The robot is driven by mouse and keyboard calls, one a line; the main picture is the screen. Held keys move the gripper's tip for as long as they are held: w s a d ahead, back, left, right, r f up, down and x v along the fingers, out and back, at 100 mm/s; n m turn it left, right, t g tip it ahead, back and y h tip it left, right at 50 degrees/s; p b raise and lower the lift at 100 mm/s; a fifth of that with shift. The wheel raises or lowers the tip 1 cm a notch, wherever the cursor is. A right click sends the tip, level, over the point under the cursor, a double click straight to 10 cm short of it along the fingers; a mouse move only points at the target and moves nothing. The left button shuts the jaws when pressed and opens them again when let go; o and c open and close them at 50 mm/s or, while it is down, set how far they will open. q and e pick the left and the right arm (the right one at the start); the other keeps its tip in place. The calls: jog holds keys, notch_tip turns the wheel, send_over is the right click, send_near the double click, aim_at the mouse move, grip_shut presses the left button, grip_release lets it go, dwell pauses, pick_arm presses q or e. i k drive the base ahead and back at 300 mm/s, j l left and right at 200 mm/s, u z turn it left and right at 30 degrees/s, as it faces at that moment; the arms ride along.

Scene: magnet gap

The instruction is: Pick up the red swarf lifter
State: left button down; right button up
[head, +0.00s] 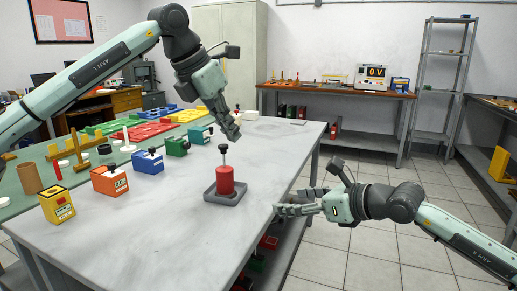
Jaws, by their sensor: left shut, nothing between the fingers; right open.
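The red swarf lifter (225,180) is a red cylinder with a thin stem and black knob on top. It stands upright on a dark grey square base (212,197) on the light grey table. My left gripper (234,132) is shut and empty, pointing down above and behind the lifter, apart from it. My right gripper (279,204) is open and empty at the table's right edge, to the right of the lifter, its fingers pointing left towards it. Nothing hides the lifter.
An orange block (109,180), a blue block (149,162), a green block (177,147) and a yellow box (56,205) line the table's left side. Coloured trays (138,132) lie beyond. The table's front middle (170,240) is clear. A back bench (340,90) holds a meter (371,78).

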aim_at(225, 176)
jog(key=k+l, duration=0.5)
jog(key=l, duration=0.25)
jog(key=k+l, duration=0.25)
jog(key=l, duration=0.1)
